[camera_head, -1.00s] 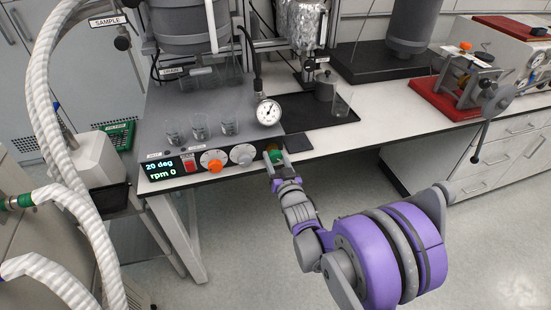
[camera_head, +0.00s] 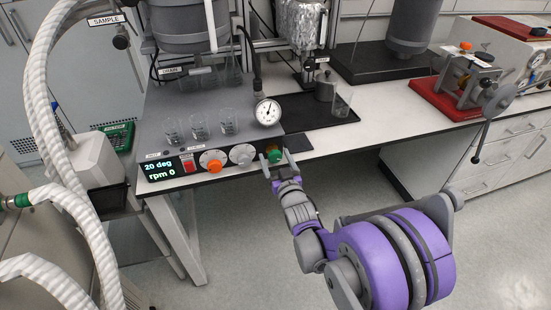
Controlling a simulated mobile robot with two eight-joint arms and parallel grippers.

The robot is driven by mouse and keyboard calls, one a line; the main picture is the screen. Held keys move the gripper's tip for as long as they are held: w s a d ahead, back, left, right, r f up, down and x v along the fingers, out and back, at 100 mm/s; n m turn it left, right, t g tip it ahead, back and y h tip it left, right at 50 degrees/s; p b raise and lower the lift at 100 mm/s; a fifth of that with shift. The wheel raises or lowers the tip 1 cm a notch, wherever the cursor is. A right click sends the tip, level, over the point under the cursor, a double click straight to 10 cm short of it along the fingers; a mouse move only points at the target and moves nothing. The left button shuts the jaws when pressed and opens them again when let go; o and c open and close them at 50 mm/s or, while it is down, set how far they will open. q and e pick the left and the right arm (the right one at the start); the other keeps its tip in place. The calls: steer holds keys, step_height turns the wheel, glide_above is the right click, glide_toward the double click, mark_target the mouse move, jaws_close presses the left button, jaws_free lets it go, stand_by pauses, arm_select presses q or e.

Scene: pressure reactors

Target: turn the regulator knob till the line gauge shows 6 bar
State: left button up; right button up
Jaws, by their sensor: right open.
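The green knob (camera_head: 274,153) is at the right end of the control panel (camera_head: 179,177) front. I take it for the regulator knob. My right gripper (camera_head: 277,163) is open, with one finger to each side of the knob; I cannot tell whether either finger touches it. The round white line gauge (camera_head: 267,112) stands just above and behind the knob. Its dark needle shows, but the scale is too small to read. My left gripper is not in view.
An orange knob (camera_head: 211,161), a grey knob (camera_head: 242,154) and a red switch (camera_head: 189,165) sit left on the same panel. Several glass beakers (camera_head: 199,126) stand on top. A black tray (camera_head: 318,113) lies to the right. The floor in front is free.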

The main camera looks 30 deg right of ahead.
steer(key=v, duration=1.1)
steer(key=s+a+r+n+g+y+p, duration=0.1)
steer(key=s+a+g+y+p, duration=0.1)
steer(key=s+a+g+p, duration=0.3)
steer(key=s+a+r+n+g+y+p, duration=0.1)
steer(key=s+a+g+p, duration=0.4)
steer(key=s, duration=0.8)
steer(key=shift+a+r+n+g+y, duration=0.3)
steer(key=shift+a+r+g+y, duration=0.35)
steer(key=shift+a+g, duration=0.45)
steer(key=shift+f, duration=0.1)
steer(key=shift+w, duration=0.1)
stand_by(1.1)
